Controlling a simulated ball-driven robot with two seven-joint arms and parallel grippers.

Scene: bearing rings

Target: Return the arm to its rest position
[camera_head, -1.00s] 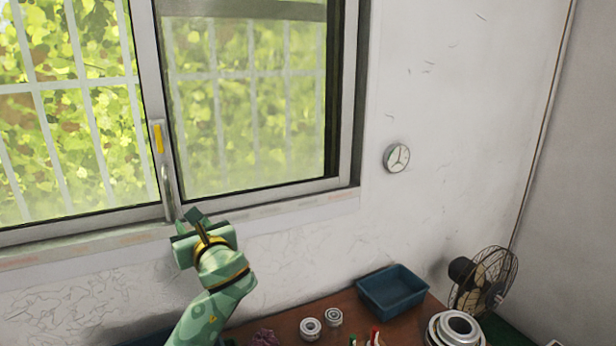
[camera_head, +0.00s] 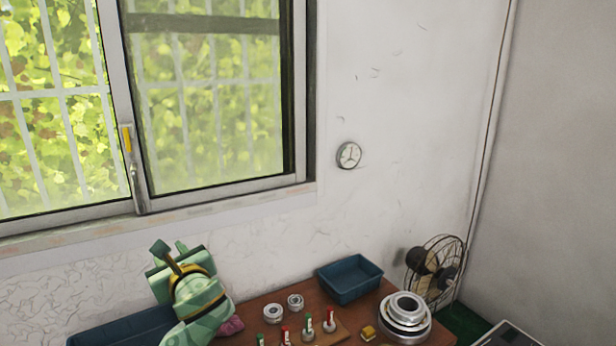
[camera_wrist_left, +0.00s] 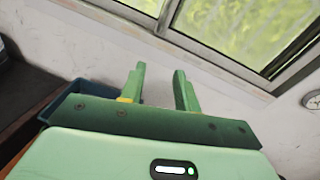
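My left gripper (camera_head: 168,254) is in the head view at the lower left, raised in front of the wall below the window. In the left wrist view its two green fingers (camera_wrist_left: 160,88) stand apart with nothing between them. Two bearing rings (camera_head: 273,313) (camera_head: 295,302) lie on the brown table (camera_head: 262,298) to the right of the gripper, apart from it. A stack of larger metal rings (camera_head: 405,318) sits at the table's right side. My right gripper is not in view.
A blue bin (camera_head: 349,280) stands at the table's back. Several small red- and green-topped pieces (camera_head: 308,326) stand near the front, with a yellow block (camera_head: 368,332) beside them. A fan (camera_head: 436,270) is at the right. A window (camera_head: 210,100) and wall clock (camera_head: 348,155) are behind.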

